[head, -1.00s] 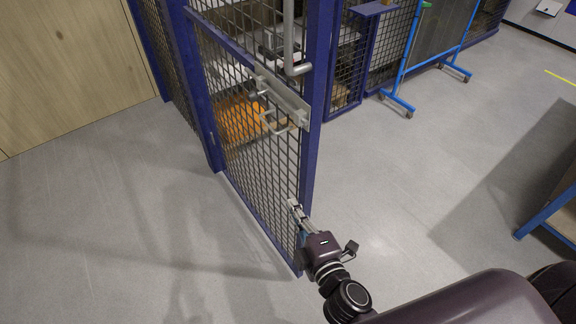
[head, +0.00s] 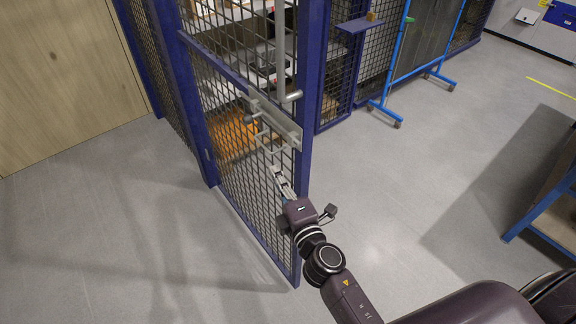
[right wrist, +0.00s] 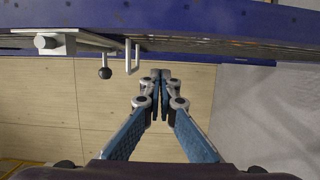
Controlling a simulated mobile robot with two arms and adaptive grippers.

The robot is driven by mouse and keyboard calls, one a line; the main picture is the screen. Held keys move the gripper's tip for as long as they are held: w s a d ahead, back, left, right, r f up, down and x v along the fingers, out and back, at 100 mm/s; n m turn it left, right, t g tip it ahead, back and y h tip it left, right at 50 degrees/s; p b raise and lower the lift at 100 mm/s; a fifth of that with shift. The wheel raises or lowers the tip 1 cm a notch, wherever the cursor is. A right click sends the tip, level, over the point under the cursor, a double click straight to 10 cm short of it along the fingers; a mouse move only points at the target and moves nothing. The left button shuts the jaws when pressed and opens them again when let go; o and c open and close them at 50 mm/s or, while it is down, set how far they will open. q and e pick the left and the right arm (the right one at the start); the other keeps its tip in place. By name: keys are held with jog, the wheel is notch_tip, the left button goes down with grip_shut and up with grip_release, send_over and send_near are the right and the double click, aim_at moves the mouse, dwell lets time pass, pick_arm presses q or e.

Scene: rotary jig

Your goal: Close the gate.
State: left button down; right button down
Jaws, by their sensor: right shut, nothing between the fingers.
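The gate (head: 301,170) is a blue-framed mesh panel in the head view. It stands out at an angle from the blue post on its left, its free edge towards me. A pale latch plate (head: 276,121) with a bolt and a loop handle (head: 262,138) crosses it. My right gripper (head: 277,172) is shut and empty, just below the loop handle; contact with the mesh cannot be told. In the right wrist view its fingers (right wrist: 162,76) are together. The gate's blue frame (right wrist: 230,18) runs across the top there, with the loop (right wrist: 132,57) and a dark knob (right wrist: 104,73).
Mesh cage walls with blue posts stand behind the gate, with an orange item (head: 235,138) inside. A wooden wall panel (head: 65,75) is at the left. A blue wheeled frame (head: 398,75) and a blue-legged bench (head: 545,210) stand at the right. Grey floor between is clear.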

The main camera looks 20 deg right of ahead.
aim_at(289, 170)
jog(key=shift+w+d+f, duration=0.1)
jog(key=shift+w+d, duration=0.1)
jog(key=shift+d, duration=0.7)
jog(key=shift+w+d, duration=0.15)
jog(key=shift+d, duration=0.7)
jog(key=shift+d, duration=0.15)
